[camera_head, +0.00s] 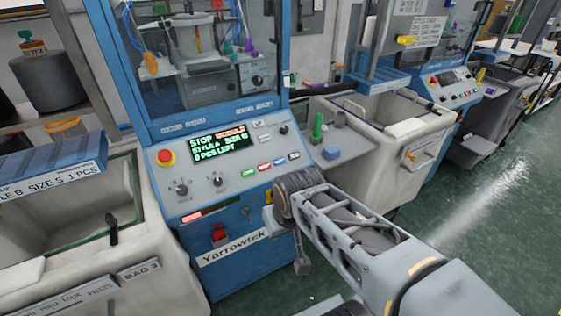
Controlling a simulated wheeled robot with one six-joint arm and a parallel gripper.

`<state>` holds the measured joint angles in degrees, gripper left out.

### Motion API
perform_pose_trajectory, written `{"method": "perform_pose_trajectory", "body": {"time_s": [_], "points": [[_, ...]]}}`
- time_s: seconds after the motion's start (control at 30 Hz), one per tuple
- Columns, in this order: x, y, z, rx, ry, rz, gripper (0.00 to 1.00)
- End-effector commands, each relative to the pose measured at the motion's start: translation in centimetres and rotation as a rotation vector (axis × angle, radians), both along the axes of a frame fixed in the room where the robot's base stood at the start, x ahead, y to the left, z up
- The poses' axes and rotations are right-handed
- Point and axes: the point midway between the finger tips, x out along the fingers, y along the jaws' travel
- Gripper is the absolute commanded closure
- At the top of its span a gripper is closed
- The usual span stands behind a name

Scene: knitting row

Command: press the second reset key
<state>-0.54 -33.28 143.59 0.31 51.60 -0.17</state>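A blue knitting machine with a sloped grey control panel (225,185) stands at the centre. Its green-lit display (222,143) reads "STOP" and "0 PCS LEFT". Below the display is a row of small keys: a green key (248,173), a red key (264,167), a blue key (279,161) and a dark key (294,155). Their labels are too small to read, so I cannot tell which is a reset key. A second machine's panel (455,84) shows at the upper right. My gripper (271,205) is near the first panel's lower right edge; its fingers are not clear.
A red round button (166,157) and knobs sit on the panel's left. Pale bins flank the machine. Green floor (490,190) is open at right.

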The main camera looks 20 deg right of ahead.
Motion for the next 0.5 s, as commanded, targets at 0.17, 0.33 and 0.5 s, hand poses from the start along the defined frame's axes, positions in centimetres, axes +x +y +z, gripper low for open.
{"method": "perform_pose_trajectory", "body": {"time_s": [0.17,0.33,0.5], "points": [[0.00,0.00,0.00,0.000,0.000,0.000,0.75],[0.00,0.00,0.00,0.000,0.000,0.000,0.91],[0.00,0.00,0.00,0.000,0.000,0.000,1.00]]}}
